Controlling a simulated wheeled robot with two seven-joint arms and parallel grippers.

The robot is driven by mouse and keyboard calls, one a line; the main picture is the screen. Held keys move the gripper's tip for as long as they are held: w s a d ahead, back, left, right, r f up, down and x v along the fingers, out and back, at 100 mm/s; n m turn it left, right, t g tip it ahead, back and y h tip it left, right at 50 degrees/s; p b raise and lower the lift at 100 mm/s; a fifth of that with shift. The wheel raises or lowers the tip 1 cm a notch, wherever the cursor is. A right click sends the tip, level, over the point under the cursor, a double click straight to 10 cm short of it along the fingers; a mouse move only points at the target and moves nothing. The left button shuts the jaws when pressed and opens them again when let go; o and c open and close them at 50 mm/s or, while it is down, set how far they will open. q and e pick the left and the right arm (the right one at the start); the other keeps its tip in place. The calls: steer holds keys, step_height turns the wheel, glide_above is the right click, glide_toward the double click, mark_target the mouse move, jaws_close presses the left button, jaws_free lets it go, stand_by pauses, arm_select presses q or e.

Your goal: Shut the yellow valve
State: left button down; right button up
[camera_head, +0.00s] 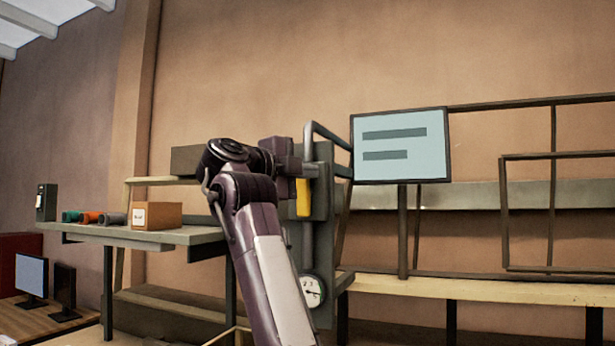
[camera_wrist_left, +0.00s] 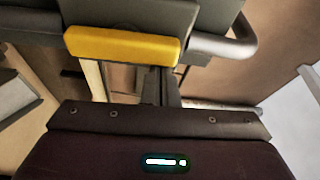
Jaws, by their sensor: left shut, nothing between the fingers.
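The yellow valve (camera_head: 303,198) is a flat yellow handle on a grey upright panel with pipes, right of my left arm in the head view. There it hangs upright along the pipe. The yellow valve handle also shows in the left wrist view (camera_wrist_left: 122,45), lying across the upper left. My left gripper (camera_head: 312,171) is shut and empty, just above the handle in the head view. In the left wrist view its closed fingers (camera_wrist_left: 162,84) reach up close to the handle's right part; I cannot tell whether they touch it. My right gripper is out of view.
A round gauge (camera_head: 312,290) sits low on the valve panel (camera_head: 324,250). A screen (camera_head: 400,146) on a post stands to the right, before metal railings (camera_head: 480,196). At left, a shelf (camera_head: 90,231) holds a cardboard box (camera_head: 156,216) and several small items.

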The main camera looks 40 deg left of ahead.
arm_select(q)
steer(key=shift+a+b, duration=0.1)
steer(key=shift+b, duration=0.2)
steer(key=shift+s+a+f+n+t+y+b, duration=0.35)
steer(key=shift+a+n+y+b, duration=1.15)
steer(key=shift+n, duration=2.05)
steer(key=shift+s+a+f+n+t+y+b, duration=0.1)
steer(key=shift+a+f+n+t+y+b, duration=0.45)
steer(key=shift+n+b, duration=2.4)
steer(key=shift+s+a+f+n+t+y+b, duration=0.15)
steer(key=shift+a+n+t+y+b, duration=0.85)
steer(key=shift+n, duration=3.2)
steer(key=shift+d+g+y, duration=0.45)
steer(key=shift+g+y, duration=0.05)
steer(key=shift+y, duration=0.25)
steer(key=shift+r, duration=0.1)
